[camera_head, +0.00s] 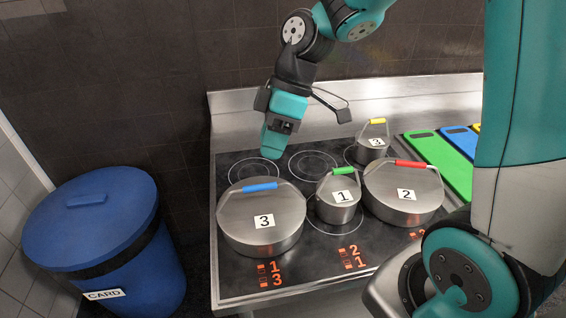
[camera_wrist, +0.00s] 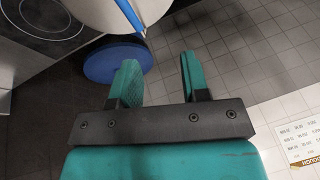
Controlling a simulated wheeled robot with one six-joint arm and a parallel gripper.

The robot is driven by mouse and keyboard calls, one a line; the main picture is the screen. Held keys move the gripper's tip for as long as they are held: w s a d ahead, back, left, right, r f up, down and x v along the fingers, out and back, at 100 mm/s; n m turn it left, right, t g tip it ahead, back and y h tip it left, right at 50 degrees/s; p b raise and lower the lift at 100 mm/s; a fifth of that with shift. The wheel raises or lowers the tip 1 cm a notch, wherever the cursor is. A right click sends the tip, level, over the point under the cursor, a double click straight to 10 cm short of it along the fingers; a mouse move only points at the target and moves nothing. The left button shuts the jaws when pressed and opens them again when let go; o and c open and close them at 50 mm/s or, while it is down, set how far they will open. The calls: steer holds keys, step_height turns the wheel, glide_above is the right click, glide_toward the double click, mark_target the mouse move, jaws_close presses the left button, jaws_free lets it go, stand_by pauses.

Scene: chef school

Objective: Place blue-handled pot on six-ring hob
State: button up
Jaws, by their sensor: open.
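The blue-handled pot (camera_head: 262,222) is a wide steel pot with a lid marked 3. It sits on the front left of the black six-ring hob (camera_head: 225,170) in the head view. Part of its lid (camera_wrist: 95,12) and blue handle (camera_wrist: 130,16) show at the top of the wrist view. My gripper (camera_head: 272,152) is above and behind the pot, apart from it. In the wrist view its two teal fingers (camera_wrist: 160,75) are spread with nothing between them.
A green-handled pot (camera_head: 338,196), a red-handled pot (camera_head: 402,194) and a yellow-handled pot (camera_head: 372,148) also stand on the hob. A blue bin (camera_head: 100,235) is at the left. Coloured boards (camera_head: 440,155) lie at the right. The rear left ring (camera_head: 254,172) is bare.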

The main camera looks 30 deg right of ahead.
steer(key=s+a+r+m, duration=0.2)
steer(key=s+a, duration=0.1)
steer(key=s, duration=0.5)
steer(key=s+a+r+m, duration=0.2)
steer(key=s+a+m, duration=0.1)
steer(key=s, duration=0.5)
steer(key=shift+a+r+m+t+h, duration=0.2)
steer(key=shift+r+m+t+h, duration=0.1)
